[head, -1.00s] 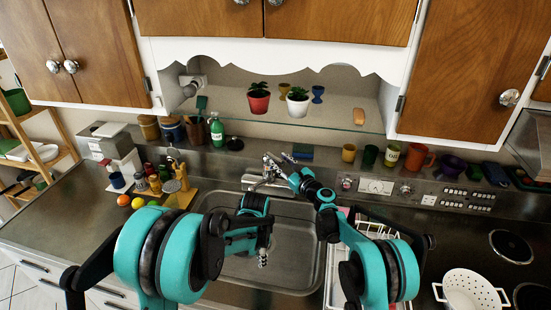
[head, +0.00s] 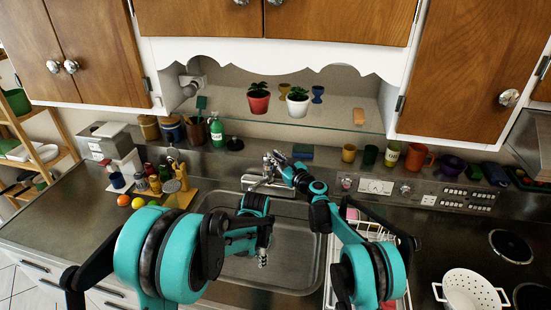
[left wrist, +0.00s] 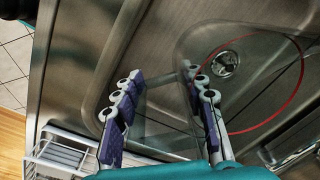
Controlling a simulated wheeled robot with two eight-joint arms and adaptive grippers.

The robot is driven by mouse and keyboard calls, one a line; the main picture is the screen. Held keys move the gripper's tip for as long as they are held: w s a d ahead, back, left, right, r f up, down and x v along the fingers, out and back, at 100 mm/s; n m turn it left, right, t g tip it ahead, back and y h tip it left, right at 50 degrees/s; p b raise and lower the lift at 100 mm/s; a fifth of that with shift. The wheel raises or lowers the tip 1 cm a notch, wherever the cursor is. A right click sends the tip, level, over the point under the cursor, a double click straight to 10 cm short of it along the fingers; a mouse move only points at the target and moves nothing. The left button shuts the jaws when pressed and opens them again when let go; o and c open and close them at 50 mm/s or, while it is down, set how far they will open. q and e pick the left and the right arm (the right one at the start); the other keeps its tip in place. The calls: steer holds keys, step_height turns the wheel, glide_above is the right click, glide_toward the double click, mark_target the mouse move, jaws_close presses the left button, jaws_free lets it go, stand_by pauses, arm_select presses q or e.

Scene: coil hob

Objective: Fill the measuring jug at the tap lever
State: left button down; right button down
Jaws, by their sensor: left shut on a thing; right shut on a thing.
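The tap (head: 262,183) stands at the back edge of the steel sink. My right gripper (head: 273,160) is at the top of the tap, shut on what appears to be its lever, which the fingers mostly hide. My left gripper (head: 262,258) is lower, over the sink basin, with its fingers pointing down. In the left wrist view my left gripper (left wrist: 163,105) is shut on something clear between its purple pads. A thin red ring (left wrist: 290,107) beside it looks like the rim of the see-through measuring jug. I cannot make out the jug's walls or any water level.
The sink basin (head: 290,272) lies under my left gripper, its drain (left wrist: 225,63) visible in the left wrist view. A white dish rack (head: 337,287) stands right of the basin. Fruit and bottles stand on the left counter. A white colander (head: 470,290) is at far right.

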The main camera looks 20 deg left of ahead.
steer(key=shift+w+a+r+g+h, duration=0.25)
steer(key=shift+r+g+h, duration=0.35)
steer(key=shift+g+h, duration=0.15)
steer(key=c, duration=1.5)
jaws_free()
steer(key=v, duration=1.2)
steer(key=shift+a, duration=0.1)
